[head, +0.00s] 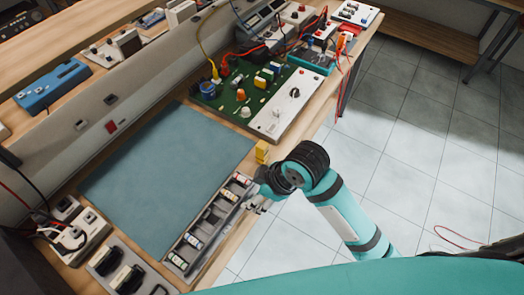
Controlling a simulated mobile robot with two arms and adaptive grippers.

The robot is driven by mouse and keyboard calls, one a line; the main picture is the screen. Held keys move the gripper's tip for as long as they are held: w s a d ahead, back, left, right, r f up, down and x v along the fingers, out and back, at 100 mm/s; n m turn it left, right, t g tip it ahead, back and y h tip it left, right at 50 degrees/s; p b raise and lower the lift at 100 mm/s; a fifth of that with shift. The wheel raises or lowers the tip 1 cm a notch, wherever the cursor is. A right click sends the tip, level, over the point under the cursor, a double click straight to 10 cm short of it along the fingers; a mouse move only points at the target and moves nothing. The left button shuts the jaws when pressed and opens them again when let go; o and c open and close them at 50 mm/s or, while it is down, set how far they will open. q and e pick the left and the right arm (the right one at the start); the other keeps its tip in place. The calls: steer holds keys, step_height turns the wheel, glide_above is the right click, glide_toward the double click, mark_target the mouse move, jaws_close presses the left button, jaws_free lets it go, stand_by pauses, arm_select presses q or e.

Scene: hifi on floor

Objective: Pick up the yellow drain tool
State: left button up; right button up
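A small yellow thing (262,151), which may be the yellow drain tool, stands near the front edge of the workbench, to the right of the blue-grey mat. Its lower part is partly hidden by my arm. My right gripper (256,202) is just below it in the picture, over the right end of the grey tray, apart from the yellow thing as far as I can see. The fingers are small and dark, and their opening is not clear. My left gripper is not in view.
The grey tray (186,262) holds several small cylinders. The blue-grey mat (165,170) is bare. A green circuit board (240,88) with wires stands beyond it. Power sockets (75,235) are at the left. Tiled floor (430,150) lies open to the right.

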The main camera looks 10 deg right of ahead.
steer(key=w+a+r+n, duration=0.3)
steer(key=n, duration=0.2)
steer(key=n+g+h, duration=0.2)
steer(key=n+h, duration=0.3)
steer(key=n, duration=0.5)
glide_toward(262, 145)
steer(key=f, duration=0.2)
steer(key=f+p, duration=0.1)
steer(key=f, duration=0.1)
steer(key=f+p, duration=0.1)
steer(key=f, duration=0.2)
steer(key=shift+d, duration=0.4)
steer(key=f+p, duration=0.1)
steer(key=f, duration=0.1)
steer(key=w+f, duration=0.1)
steer(key=f, duration=0.1)
steer(key=shift+f+p, duration=0.1)
steer(key=shift+p, duration=0.25)
steer(key=shift+f, duration=0.5)
steer(key=c, duration=1.1)
steer(key=shift+w, duration=0.1)
jaws_close()
steer(key=shift+r, duration=0.15)
